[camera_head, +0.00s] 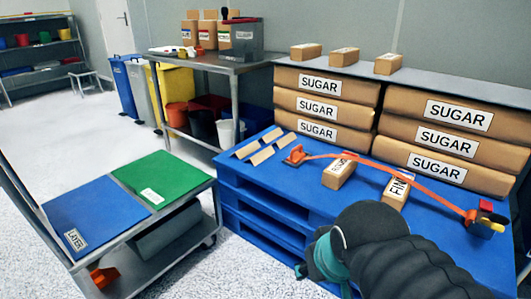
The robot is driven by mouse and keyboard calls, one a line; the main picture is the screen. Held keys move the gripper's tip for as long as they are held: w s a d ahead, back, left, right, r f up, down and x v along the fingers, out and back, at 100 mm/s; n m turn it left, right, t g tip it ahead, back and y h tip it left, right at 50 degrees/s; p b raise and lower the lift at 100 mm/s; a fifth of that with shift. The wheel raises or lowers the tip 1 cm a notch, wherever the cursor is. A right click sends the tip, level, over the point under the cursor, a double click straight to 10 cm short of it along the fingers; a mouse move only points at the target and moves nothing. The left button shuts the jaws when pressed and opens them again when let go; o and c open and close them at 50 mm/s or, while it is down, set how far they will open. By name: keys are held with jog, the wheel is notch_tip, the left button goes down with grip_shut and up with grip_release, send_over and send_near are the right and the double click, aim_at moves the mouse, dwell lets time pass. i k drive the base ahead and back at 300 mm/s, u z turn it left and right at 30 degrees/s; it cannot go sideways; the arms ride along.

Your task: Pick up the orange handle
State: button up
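A long, thin orange piece (405,175) arcs across the blue pallet (262,205). Its left end is a small orange block (295,154) resting on the pallet top. Its right end runs to an orange part (471,217) beside a small red, yellow and black item (488,219). I cannot tell which part is the handle. My arm, in a dark ribbed cover with a teal cable, fills the lower right in front of the pallet. My gripper does not show; I cannot see whether it touches anything.
Two small brown packages (339,172) and several small tan pieces (262,155) lie on the pallet. Large sugar sacks (318,105) are stacked behind. A cart with blue (95,212) and green (165,178) tops stands left. A steel table (215,62) stands behind. Open floor lies far left.

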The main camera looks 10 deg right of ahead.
aim_at(294, 158)
jog(key=u, duration=0.15)
jog(key=i, duration=0.75)
jog(key=z, duration=0.55)
jog(key=i, duration=0.5)
jog(key=z, duration=0.45)
